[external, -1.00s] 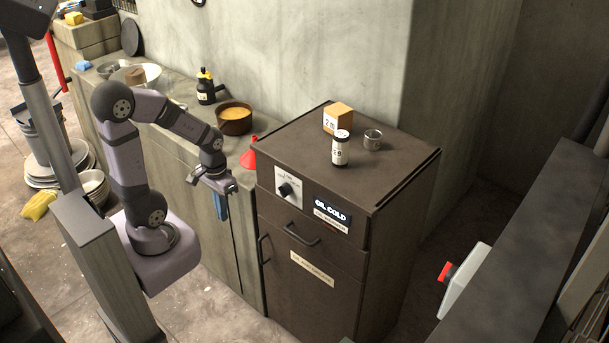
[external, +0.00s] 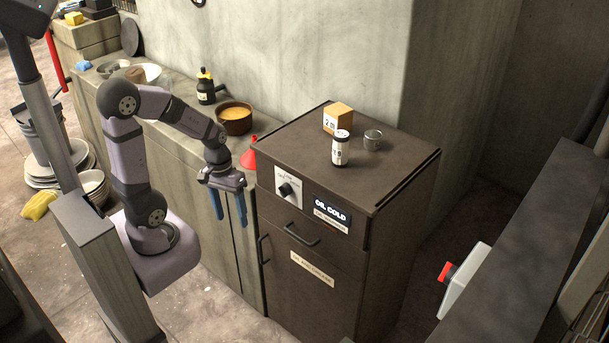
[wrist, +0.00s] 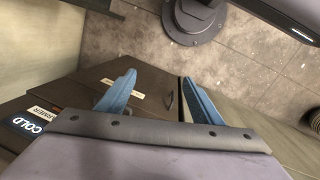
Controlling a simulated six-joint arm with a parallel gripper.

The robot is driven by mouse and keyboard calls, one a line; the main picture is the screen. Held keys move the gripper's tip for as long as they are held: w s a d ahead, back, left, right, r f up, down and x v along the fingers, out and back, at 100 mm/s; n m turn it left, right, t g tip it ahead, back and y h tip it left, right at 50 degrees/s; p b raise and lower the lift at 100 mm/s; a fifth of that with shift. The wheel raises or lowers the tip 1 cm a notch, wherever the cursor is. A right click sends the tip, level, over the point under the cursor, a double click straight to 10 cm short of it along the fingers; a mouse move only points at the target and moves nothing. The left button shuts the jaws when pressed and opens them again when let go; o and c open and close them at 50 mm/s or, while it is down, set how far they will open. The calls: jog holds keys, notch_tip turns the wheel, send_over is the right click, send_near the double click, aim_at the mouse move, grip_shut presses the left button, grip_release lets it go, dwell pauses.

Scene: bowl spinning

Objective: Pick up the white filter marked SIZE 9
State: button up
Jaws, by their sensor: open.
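The brown cabinet (external: 400,180) also carries an orange-tan box (external: 338,117) and a metal cup (external: 373,139) close behind the filter. A red funnel (external: 250,158), a brown pot (external: 234,120) and a black bottle (external: 206,88) stand on the counter. The cabinet top's front is clear.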

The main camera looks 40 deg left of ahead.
jog(key=w+d+r+n+h, duration=0.2)
jog(key=w+d+n+h, duration=0.1)
jog(key=d+n, duration=0.15)
notch_tip(320, 180, up, 19)
jog(key=n+t+h, duration=0.9)
jog(key=n+t, duration=0.2)
jog(key=n, duration=0.6)
send_over(341, 145)
jog(key=s+a, duration=0.1)
jog(key=a, duration=0.3)
jog(key=shift+n+t, duration=0.4)
jog(key=shift+n, duration=0.35)
jog(key=f+b, duration=0.1)
jog(key=f, duration=0.1)
jog(key=f+b, duration=0.1)
jog(key=f, duration=0.1)
jog(key=w+f+b, duration=0.1)
jog(key=f, duration=0.1)
jog(key=shift+b, duration=0.4)
jog(key=shift+f, duration=0.45)
jog(key=shift+w+d+r, duration=0.15)
jog(key=shift+w+d, duration=0.2)
jog(key=shift+d, duration=0.1)
jog(key=shift+w+d+p, duration=0.35)
jog(key=shift+d, duration=0.05)
jog(key=shift+w+d+p, duration=0.3)
jog(key=shift+d+p, duration=0.15)
jog(key=shift+p, duration=0.05)
jog(key=shift+p+x, duration=0.85)
jog(key=shift+x, duration=1.15)
